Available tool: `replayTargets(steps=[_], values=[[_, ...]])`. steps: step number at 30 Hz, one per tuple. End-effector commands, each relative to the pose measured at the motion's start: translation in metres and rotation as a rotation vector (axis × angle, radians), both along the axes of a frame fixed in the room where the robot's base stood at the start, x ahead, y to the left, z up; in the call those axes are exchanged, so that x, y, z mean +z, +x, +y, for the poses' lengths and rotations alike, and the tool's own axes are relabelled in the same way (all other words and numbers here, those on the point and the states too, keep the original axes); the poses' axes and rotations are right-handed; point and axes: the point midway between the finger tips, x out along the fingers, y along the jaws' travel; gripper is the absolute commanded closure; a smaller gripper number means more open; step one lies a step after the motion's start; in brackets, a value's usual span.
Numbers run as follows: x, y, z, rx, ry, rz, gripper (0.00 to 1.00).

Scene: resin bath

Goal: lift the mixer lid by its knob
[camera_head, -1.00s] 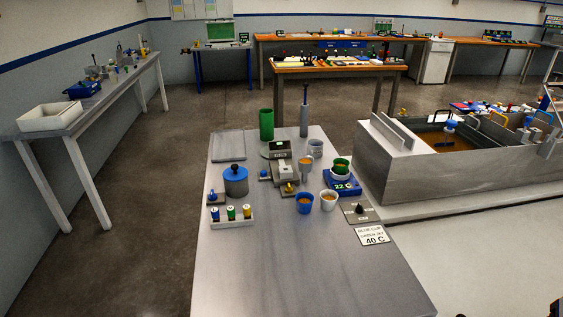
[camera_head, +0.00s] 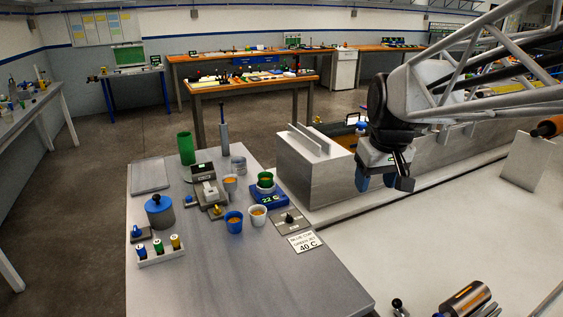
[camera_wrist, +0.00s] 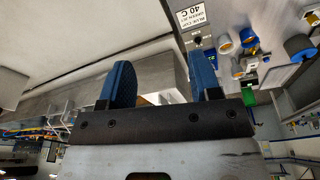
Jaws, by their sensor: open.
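A round grey-blue pot (camera_head: 160,216) stands on the left part of the near metal bench. Its blue lid (camera_head: 156,203) is seated on top, with a small dark knob (camera_head: 156,197) in the middle; I take this as the mixer. A pot like it shows at the right edge of the wrist view (camera_wrist: 300,47). My gripper (camera_head: 384,184) is in the air beyond the bench's right edge, well right of the pot. In the wrist view its blue fingers (camera_wrist: 163,82) are apart with nothing between them.
Blue and white cups (camera_head: 234,221), a scale (camera_head: 206,190) and a tall green cylinder (camera_head: 186,148) stand right of and behind the pot. A rack of small bottles (camera_head: 160,249) is in front. The bench's front (camera_head: 240,285) is clear. A grey bath (camera_head: 315,170) stands right.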

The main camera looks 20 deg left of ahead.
Motion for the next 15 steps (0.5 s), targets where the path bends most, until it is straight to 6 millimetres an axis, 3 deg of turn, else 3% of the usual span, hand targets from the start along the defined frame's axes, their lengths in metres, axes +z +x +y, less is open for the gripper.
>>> replayTargets(steps=[6,15], values=[[0.0,0.039,0.065,0.123,-0.004,0.008,0.42],[-0.008,0.08,0.16,0.288,-0.01,0.015,0.42]])
